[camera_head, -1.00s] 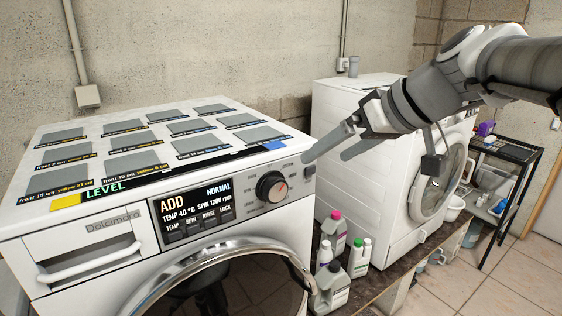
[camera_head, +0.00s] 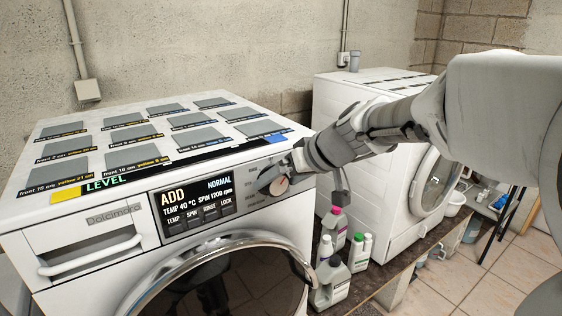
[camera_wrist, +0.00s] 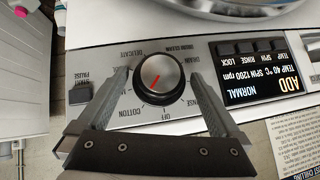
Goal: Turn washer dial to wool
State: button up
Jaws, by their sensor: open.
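The washer dial (camera_wrist: 161,76) is a round black-rimmed knob with a silver face and a red mark. In the wrist view, which shows the panel upside down, the mark slants down-left between centre and rim. DELICATE, DRUM CLEAN, DRAIN, COTTON and OFF are legible; I cannot read a wool label, and the fingers cover part of the ring. My gripper (camera_wrist: 160,73) is open, one finger on each side of the dial; contact is unclear. In the head view the dial (camera_head: 280,186) is partly covered by my gripper. The washer display (camera_head: 197,204) reads ADD, NORMAL, 40 °C, 1200 rpm.
The white washer (camera_head: 70,284) has grey squares and a LEVEL strip on top. A second white machine (camera_head: 345,105) stands to the right. Several bottles (camera_head: 333,283) stand between them, below the panel. A START/PAUSE button (camera_wrist: 80,95) sits beside the dial.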

jog(key=c, duration=1.3)
jog(key=shift+f, duration=0.1)
jog(key=shift+c, duration=0.2)
jog(key=shift+w+f+b, duration=0.1)
jog(key=shift+b, duration=0.35)
jog(key=shift+d+f+m+g+y+b, duration=0.15)
jog(key=shift+m+g+y+b, duration=0.25)
jog(key=shift+m+y+b, duration=0.55)
jog(key=y+b, duration=0.1)
jog(key=m+g+y+b, duration=0.1)
jog(key=b, duration=0.1)
jog(key=y+b, duration=0.1)
jog(key=shift+w+d+f+m+y, duration=0.2)
jog(key=shift+d+m+y, duration=0.05)
jog(key=shift+m+y, duration=0.1)
jog(key=m+g+y+b, duration=0.1)
jog(key=m+y+b, duration=0.1)
jog(key=y, duration=0.1)
jog(key=shift+f, duration=0.15)
jog(key=shift+f+m+y+b, duration=0.1)
jog(key=shift+m+y+b, duration=0.55)
jog(key=shift+m+y, duration=0.6)
